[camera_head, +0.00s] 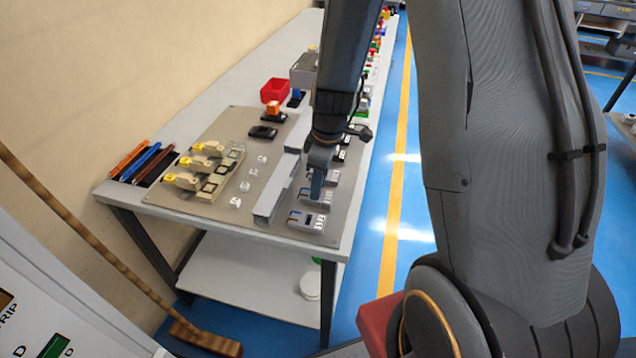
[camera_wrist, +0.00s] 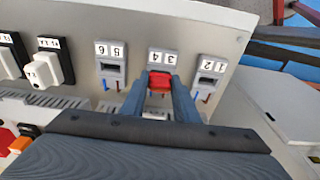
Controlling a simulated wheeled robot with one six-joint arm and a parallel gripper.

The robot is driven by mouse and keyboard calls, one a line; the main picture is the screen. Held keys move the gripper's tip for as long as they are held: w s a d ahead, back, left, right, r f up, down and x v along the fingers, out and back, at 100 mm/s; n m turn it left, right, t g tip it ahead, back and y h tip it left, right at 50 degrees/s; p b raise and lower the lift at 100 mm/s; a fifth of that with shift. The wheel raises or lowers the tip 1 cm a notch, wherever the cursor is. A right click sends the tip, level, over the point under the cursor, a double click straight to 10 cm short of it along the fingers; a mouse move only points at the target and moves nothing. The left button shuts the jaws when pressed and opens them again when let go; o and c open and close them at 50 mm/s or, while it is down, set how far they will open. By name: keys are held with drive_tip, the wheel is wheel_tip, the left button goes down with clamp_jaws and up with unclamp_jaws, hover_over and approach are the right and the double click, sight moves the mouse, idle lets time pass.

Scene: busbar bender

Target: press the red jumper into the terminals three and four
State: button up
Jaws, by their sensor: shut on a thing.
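In the wrist view, my gripper (camera_wrist: 160,86) is shut on the red jumper (camera_wrist: 160,80), with one finger on each side of it. The jumper is at the terminal block labelled 3 and 4 (camera_wrist: 162,57), just below its label in the picture. I cannot tell how deep it sits, because the fingers and the jumper hide the slots. In the head view, my gripper (camera_head: 317,185) points down over the row of terminal blocks at the panel's right side, and the jumper cannot be made out.
Block 1-2 (camera_wrist: 210,70) and block 5-6 (camera_wrist: 110,65) flank it closely, with dark open slots and small wires. A raised grey duct (camera_head: 277,190) runs beside the row. Yellow-tipped clamps (camera_head: 190,180) and a red bin (camera_head: 275,91) stand farther left and back.

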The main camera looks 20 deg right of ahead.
drive_tip(key=shift+f, duration=0.35)
drive_tip(key=o, duration=1.1)
wheel_tip(320, 180, up, 8)
drive_tip(key=b, duration=0.1)
drive_tip(key=shift+s+d+f+b, duration=0.15)
drive_tip(key=shift+s+d+b, duration=0.15)
drive_tip(key=shift+d+b, duration=0.1)
